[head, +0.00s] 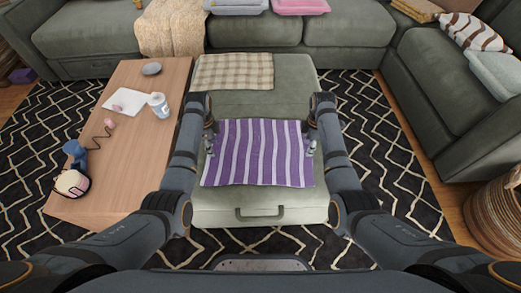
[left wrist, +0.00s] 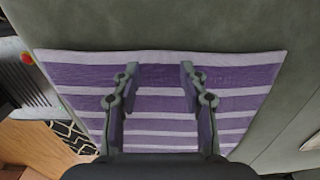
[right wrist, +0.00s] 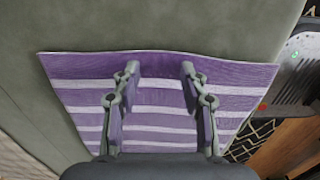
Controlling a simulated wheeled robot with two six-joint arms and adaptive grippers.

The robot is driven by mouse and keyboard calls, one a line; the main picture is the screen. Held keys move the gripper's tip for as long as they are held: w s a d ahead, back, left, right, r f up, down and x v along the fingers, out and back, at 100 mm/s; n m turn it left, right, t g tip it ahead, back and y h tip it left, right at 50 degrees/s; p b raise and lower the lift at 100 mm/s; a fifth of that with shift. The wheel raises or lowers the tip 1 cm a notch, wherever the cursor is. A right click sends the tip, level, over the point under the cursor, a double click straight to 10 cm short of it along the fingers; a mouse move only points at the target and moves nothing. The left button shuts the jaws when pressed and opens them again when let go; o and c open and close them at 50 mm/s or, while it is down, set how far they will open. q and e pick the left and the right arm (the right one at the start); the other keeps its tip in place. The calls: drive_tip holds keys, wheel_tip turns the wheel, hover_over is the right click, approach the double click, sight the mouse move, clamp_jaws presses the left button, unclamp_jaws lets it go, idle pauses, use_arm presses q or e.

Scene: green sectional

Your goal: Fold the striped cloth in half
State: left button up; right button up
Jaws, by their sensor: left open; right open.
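The purple and white striped cloth (head: 258,155) lies spread flat on the green ottoman (head: 230,212) in the head view. My left gripper (head: 210,148) is at the cloth's left edge and my right gripper (head: 311,149) is at its right edge. In the left wrist view, my left gripper (left wrist: 159,72) is open above the cloth (left wrist: 158,102), with no fabric between its fingers. In the right wrist view, my right gripper (right wrist: 160,72) is open above the cloth (right wrist: 160,98) and empty too. I cannot tell whether the fingertips touch the fabric.
A checked cloth (head: 233,71) lies at the ottoman's far end. Green sofas (head: 345,27) stand behind and right. A woven basket (head: 497,215) stands at far right.

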use_arm(q)
drive_tip(key=shift+f, duration=0.2)
use_arm(e)
drive_tip(key=shift+f, duration=0.2)
use_arm(q)
drive_tip(key=shift+f+b, duration=0.15)
drive_tip(key=shift+b, duration=0.15)
use_arm(e)
drive_tip(key=shift+f, duration=0.15)
use_arm(q)
drive_tip(key=shift+c, duration=0.7)
use_arm(e)
drive_tip(key=shift+c, duration=0.7)
use_arm(q)
drive_tip(key=shift+s, duration=0.1)
drive_tip(key=c, duration=0.6)
use_arm(e)
drive_tip(key=shift+s, duration=0.1)
drive_tip(key=c, duration=0.6)
use_arm(q)
clamp_jaws()
use_arm(e)
clamp_jaws()
use_arm(q)
drive_tip(key=shift+s, duration=0.1)
use_arm(e)
drive_tip(key=shift+s, duration=0.1)
